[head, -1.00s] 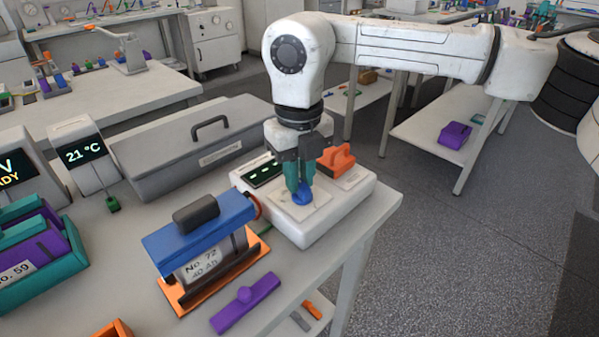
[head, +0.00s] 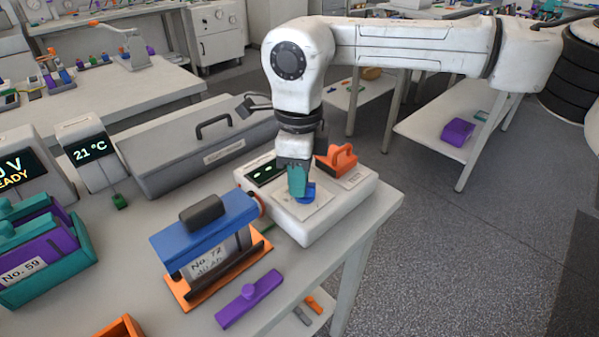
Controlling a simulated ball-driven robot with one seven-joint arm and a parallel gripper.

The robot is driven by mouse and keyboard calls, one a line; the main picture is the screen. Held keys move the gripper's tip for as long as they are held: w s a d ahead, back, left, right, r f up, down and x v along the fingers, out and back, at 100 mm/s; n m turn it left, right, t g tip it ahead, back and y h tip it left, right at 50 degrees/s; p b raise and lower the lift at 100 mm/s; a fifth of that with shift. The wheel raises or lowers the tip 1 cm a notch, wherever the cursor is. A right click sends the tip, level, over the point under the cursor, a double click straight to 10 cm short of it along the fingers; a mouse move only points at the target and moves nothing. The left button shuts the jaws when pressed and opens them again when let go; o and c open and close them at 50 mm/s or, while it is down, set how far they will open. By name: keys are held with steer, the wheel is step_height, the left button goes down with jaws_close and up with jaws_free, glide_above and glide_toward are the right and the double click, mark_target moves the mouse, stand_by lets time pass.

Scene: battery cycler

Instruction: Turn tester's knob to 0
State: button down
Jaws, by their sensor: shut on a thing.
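The tester is a white box (head: 335,213) near the table's right edge, with a dark display (head: 266,172) and an orange handled part (head: 341,157) on top. Its blue knob (head: 308,192) stands on a pale plate and is partly hidden by my fingers. My gripper (head: 300,190) points straight down over the tester, its teal fingers shut on the knob. The fingers overlap in this view, so the gap between them does not show. The display's marks are too small to read.
A blue-topped battery holder (head: 203,228) marked No. 72 stands left of the tester on an orange base. A purple bar (head: 248,299) lies in front. A grey case (head: 190,165) is behind. A teal-and-purple unit (head: 60,262) and a 21 °C display (head: 90,151) stand left.

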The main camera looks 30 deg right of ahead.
steer(key=n, duration=0.4)
steer(key=shift+s+a+n+p, duration=0.1)
steer(key=shift+s+n+p, duration=0.05)
steer(key=shift+n+p, duration=0.15)
stand_by(0.5)
steer(key=c, duration=1)
jaws_free()
steer(key=shift+c, duration=0.2)
step_height(320, 180, up, 11)
steer(key=shift+f, duration=0.15)
